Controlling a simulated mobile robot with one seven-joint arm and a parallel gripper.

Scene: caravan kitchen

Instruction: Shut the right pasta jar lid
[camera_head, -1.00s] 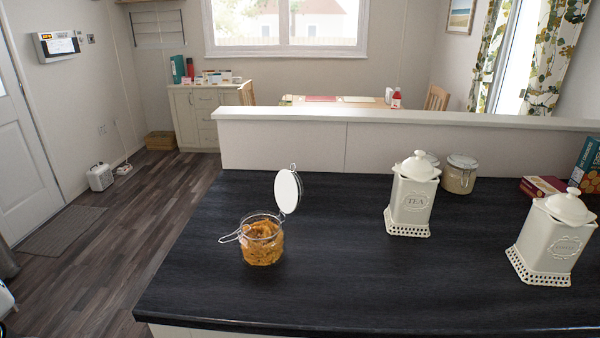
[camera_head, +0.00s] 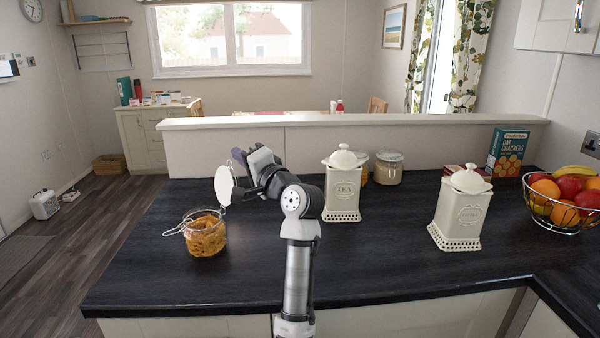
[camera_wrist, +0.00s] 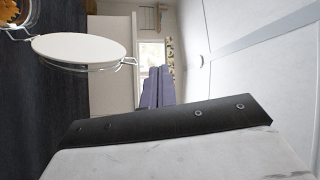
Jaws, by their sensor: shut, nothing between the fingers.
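A glass jar of orange pasta (camera_head: 205,236) stands upright near the left end of the dark worktop. Its round white lid (camera_head: 224,185) is open and stands up on the wire hinge at the jar's back right. In the wrist view the lid (camera_wrist: 80,50) fills the upper left, with part of the pasta (camera_wrist: 12,12) at the corner. My gripper (camera_head: 238,156) is beside and slightly behind the lid, to its upper right. Its purple fingers (camera_wrist: 158,88) are shut and empty. They look apart from the lid, though contact is hard to judge in the head view.
A cream TEA canister (camera_head: 342,188) stands right of my arm, with a second cream canister (camera_head: 460,212) farther right. A lidded jar (camera_head: 388,170) is behind them. A cracker box (camera_head: 507,152) and fruit bowl (camera_head: 562,212) are at the right. A low ledge (camera_head: 350,121) runs behind the worktop.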

